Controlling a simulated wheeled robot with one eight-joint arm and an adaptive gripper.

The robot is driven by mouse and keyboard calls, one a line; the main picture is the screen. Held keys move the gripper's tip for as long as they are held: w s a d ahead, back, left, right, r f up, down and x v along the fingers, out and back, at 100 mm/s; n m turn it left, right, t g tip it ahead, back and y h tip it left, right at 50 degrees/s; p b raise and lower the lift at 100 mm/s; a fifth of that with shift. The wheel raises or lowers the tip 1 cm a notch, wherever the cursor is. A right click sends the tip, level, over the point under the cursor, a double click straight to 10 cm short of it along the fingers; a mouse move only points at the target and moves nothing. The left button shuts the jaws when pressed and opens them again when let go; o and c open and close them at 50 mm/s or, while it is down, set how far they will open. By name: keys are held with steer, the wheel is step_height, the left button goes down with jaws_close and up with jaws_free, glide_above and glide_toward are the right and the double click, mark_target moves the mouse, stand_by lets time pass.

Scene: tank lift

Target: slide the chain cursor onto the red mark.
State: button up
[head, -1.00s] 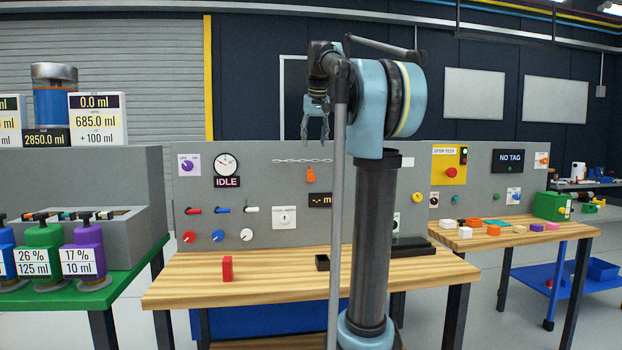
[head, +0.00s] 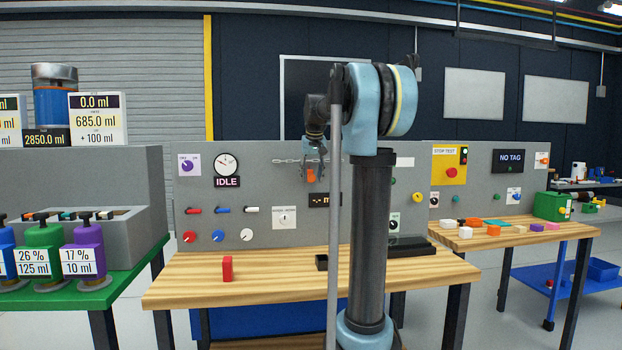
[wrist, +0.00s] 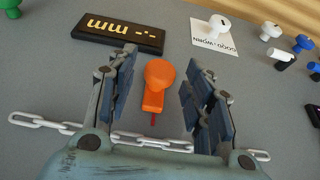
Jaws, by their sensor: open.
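The orange chain cursor (head: 311,176) hangs at the pale chain (head: 284,160) on the grey panel. In the wrist view the cursor (wrist: 155,85) stands between the two fingers of my gripper (wrist: 157,82), with a gap on each side. My gripper (head: 313,177) is open, in front of the panel. The chain (wrist: 40,122) runs on both sides of the cursor and is partly hidden by the fingers. A small red piece (wrist: 153,119) shows at the cursor's chain end; I cannot tell whether it is the red mark or a pointer.
A black display with yellow "mm" (wrist: 115,33) is close to the cursor. A white-plated knob (wrist: 218,25) and several coloured switches sit farther along the panel. A red block (head: 227,268) stands on the wooden table (head: 190,291) below. My arm hides part of the panel.

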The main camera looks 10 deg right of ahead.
steer(key=shift+w+f, duration=0.1)
steer(key=shift+f, duration=0.1)
jaws_close()
steer(key=shift+a, duration=0.2)
jaws_free()
steer(key=shift+r, duration=0.1)
steer(key=v, duration=1.1)
steer(key=shift+r, duration=0.35)
